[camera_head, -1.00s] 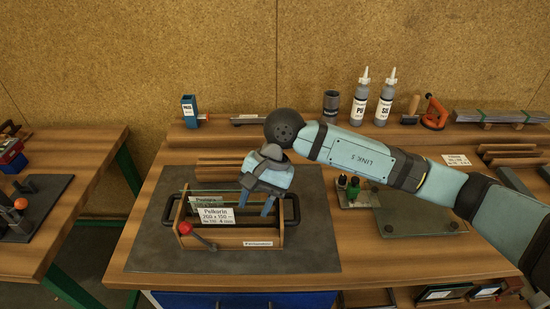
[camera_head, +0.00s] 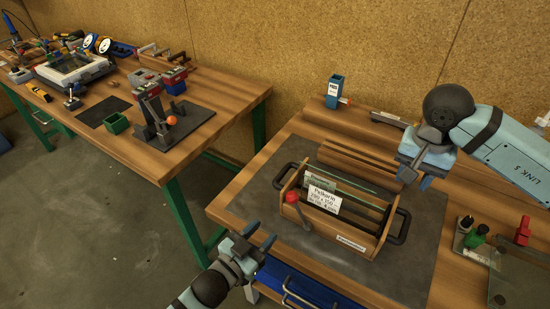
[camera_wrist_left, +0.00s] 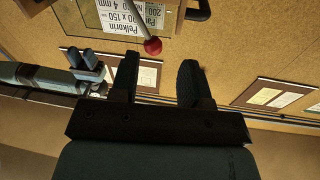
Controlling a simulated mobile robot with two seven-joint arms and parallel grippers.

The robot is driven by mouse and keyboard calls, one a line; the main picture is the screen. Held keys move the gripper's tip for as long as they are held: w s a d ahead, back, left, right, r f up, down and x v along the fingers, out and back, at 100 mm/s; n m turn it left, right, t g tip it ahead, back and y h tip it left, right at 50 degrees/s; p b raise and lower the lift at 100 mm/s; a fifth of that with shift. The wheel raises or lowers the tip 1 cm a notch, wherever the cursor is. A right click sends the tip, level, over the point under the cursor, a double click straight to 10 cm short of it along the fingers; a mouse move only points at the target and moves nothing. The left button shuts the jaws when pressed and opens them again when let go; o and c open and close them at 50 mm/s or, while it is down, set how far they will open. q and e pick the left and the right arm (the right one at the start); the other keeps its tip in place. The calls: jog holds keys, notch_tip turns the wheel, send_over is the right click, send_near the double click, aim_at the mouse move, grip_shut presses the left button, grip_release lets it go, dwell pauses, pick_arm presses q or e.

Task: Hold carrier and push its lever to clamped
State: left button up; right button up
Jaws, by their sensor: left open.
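The wooden carrier (camera_head: 345,243) stands upright on a dark mat, with a black handle at each end and glass panes and a white label (camera_head: 322,198) inside. Its lever with a red knob (camera_head: 292,197) is on the front left and leans up to the left. The knob also shows in the left wrist view (camera_wrist_left: 152,46), just beyond the fingers. My left gripper (camera_head: 262,238) is open and empty, in front and left of the carrier, apart from the lever. My right gripper (camera_head: 416,178) is open above and behind the carrier's right handle (camera_head: 400,226), not touching it.
Wooden strips (camera_head: 355,160) lie behind the carrier. Small bottles (camera_head: 474,237) and a grey plate (camera_head: 515,285) are at the right. A blue drawer (camera_head: 295,290) sits under the front edge. Another bench with tools stands left across a gap. The mat (camera_head: 405,275) is clear in front.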

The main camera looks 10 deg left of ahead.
aim_at(392, 217)
pick_arm(q)
jog(key=d+r+m+g+h, duration=0.6)
jog(key=r+m+g, duration=0.3)
jog(key=m, duration=0.4)
jog(key=d+r+m+g+h, duration=0.5)
jog(key=d+r+m+g, duration=0.2)
jog(key=m+g, duration=0.5)
jog(key=w+a+f+m+t+y, duration=0.2)
jog(key=w+a+m+y, duration=0.3)
jog(key=w+a+y, duration=0.5)
jog(key=a+y, duration=0.2)
jog(key=y, duration=0.1)
jog(key=shift+w+a+t+y, duration=0.3)
jog(key=shift+w+y, duration=0.05)
jog(key=shift+y, duration=0.05)
pick_arm(e)
notch_tip(392, 217, down, 14)
jog(key=shift+r, duration=0.1)
